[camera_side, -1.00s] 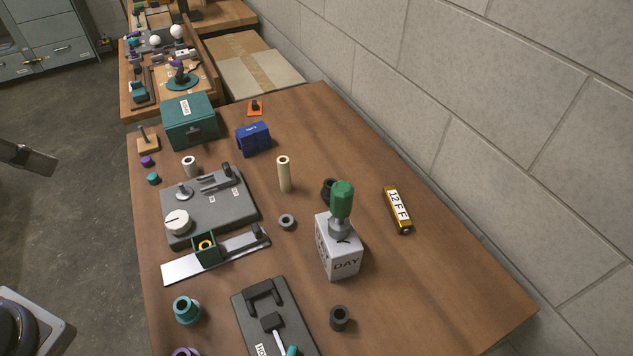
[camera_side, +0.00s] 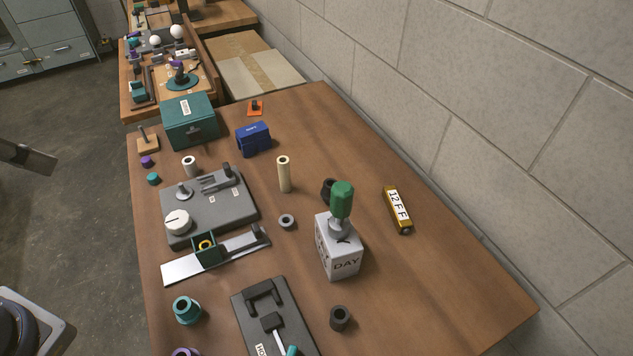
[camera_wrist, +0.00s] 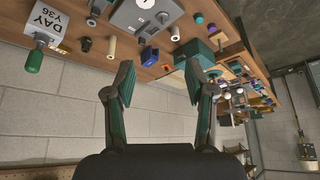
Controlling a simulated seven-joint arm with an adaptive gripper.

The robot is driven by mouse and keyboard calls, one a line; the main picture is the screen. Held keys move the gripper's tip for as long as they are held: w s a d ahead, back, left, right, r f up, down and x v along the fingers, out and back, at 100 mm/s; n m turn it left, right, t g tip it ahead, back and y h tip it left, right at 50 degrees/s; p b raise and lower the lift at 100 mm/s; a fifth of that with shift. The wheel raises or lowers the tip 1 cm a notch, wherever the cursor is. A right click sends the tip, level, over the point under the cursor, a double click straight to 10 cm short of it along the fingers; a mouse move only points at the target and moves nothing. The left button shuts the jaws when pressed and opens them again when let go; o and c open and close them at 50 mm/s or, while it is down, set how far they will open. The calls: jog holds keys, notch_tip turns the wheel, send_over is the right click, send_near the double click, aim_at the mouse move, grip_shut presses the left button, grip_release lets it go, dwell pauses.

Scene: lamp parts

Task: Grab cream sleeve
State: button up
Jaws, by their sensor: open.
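The cream sleeve (camera_side: 284,174) stands upright on the wooden table, right of the grey panel with the white knob and in front of the blue box. In the wrist view the cream sleeve (camera_wrist: 112,47) shows small near the upper left, beyond my left fingertip. My gripper (camera_wrist: 164,85) is open and empty, its two fingers wide apart, well away from the sleeve. In the side view my gripper's fingers are not seen.
The grey panel (camera_side: 236,207) lies left of the sleeve. The blue box (camera_side: 254,140) and teal box (camera_side: 189,122) stand behind. A grey ring (camera_side: 287,222) and the DAY block (camera_side: 338,253) with a green handle stand in front. The table's right side is mostly clear.

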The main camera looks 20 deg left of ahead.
jog(key=w+r+m+t, duration=0.1)
jog(key=w+r+t, duration=0.1)
jog(key=w+r, duration=0.3)
jog(key=m+g+h, duration=0.2)
jog(key=m+g, duration=0.2)
jog(key=m, duration=0.1)
send_over(287, 171)
jog(key=s+a, duration=0.3)
jog(key=s, duration=0.1)
notch_tip(287, 171, down, 20)
jog(key=r, duration=0.1)
jog(key=x, duration=1)
jog(key=shift+w+f, duration=0.1)
jog(key=shift+w, duration=0.1)
jog(key=x, duration=0.6)
jog(key=shift+a, duration=0.15)
grip_shut()
